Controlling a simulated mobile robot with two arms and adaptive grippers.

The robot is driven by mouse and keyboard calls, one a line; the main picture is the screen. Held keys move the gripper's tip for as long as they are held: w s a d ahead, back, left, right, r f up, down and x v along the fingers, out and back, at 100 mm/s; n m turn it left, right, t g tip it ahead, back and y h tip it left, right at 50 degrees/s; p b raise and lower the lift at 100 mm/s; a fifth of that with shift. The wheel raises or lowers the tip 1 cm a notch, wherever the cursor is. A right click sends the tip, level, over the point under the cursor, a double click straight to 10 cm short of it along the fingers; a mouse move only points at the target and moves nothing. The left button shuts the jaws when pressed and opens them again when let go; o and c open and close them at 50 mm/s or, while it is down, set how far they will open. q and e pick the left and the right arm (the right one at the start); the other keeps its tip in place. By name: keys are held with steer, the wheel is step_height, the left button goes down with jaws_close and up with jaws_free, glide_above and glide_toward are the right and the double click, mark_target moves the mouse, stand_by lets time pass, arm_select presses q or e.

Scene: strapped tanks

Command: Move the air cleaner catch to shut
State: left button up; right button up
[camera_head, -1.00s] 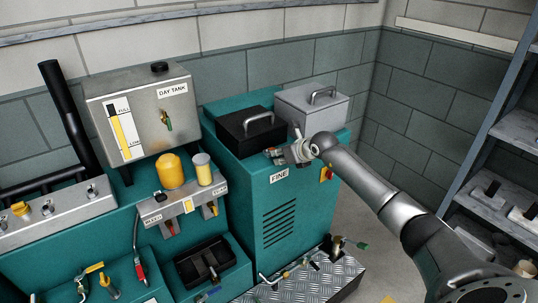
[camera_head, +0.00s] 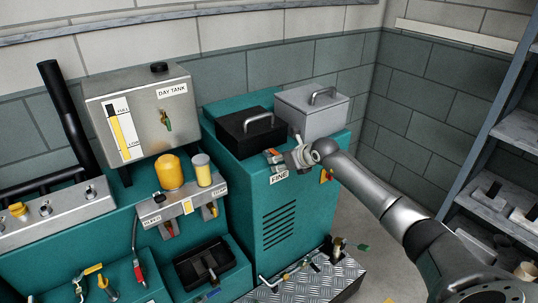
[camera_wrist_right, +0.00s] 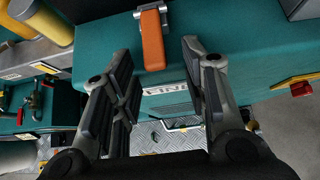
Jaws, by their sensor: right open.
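The catch (camera_wrist_right: 152,42) is an orange lever on a metal bracket at the top of the teal cabinet's front, seen in the right wrist view. It points down the picture towards the gap between my fingers. In the head view it is small and partly hidden near the black box (camera_head: 239,134). My right gripper (camera_wrist_right: 160,78) is open and empty, with one finger on each side of the gap. I cannot tell whether the fingers touch the lever. In the head view my right gripper (camera_head: 280,161) is at the cabinet's front top edge. My left gripper is not in view.
A grey box (camera_head: 309,112) with a handle stands beside the black box on the teal cabinet (camera_head: 262,222). A red knob on yellow (camera_wrist_right: 301,89) is at the right. The day tank (camera_head: 142,112) and yellow filter (camera_head: 170,172) stand left. Shelves (camera_head: 503,190) are at the right.

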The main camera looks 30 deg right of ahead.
steer(key=shift+r, duration=0.15)
steer(key=p+v, duration=0.5)
steer(key=v, duration=0.2)
stand_by(0.5)
steer(key=v, duration=1.2)
